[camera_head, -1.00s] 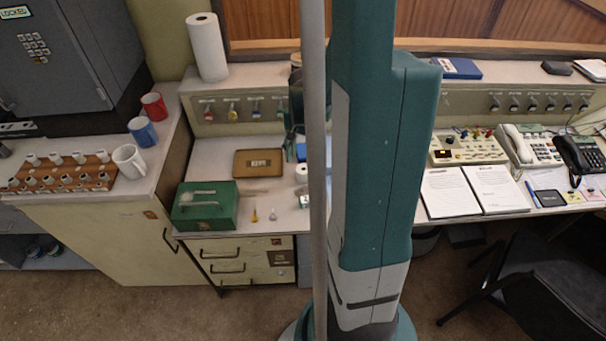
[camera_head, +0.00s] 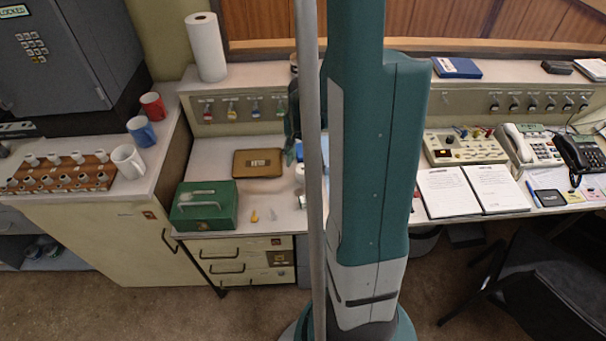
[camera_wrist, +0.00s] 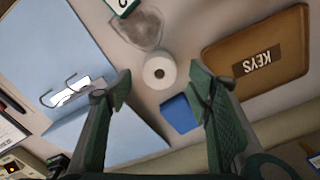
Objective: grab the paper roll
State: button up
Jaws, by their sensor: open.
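A small white paper roll (camera_wrist: 160,73) with a dark core hole shows in the wrist view, seen from above on the desk. In the head view only a sliver of this roll (camera_head: 299,173) shows beside my arm. My gripper (camera_wrist: 160,86) is open, with one finger to the left of the roll and the other to the right in the picture. Nothing is between the fingers in their grip, and the height gap to the roll is hard to tell. A tall white paper towel roll (camera_head: 206,47) stands upright on the back shelf.
A brown KEYS box (camera_wrist: 262,52), a blue object (camera_wrist: 180,113) and a pale blue board with a clip (camera_wrist: 60,60) lie around the small roll. A green cash box (camera_head: 205,206) stands at the desk's front left. My arm hides the desk's middle.

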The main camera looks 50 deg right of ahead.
aim_at(303, 169)
jog(key=shift+f, duration=0.1)
jog(key=shift+f+b, duration=0.7)
jog(key=shift+f, duration=1.85)
jog(key=c, duration=1)
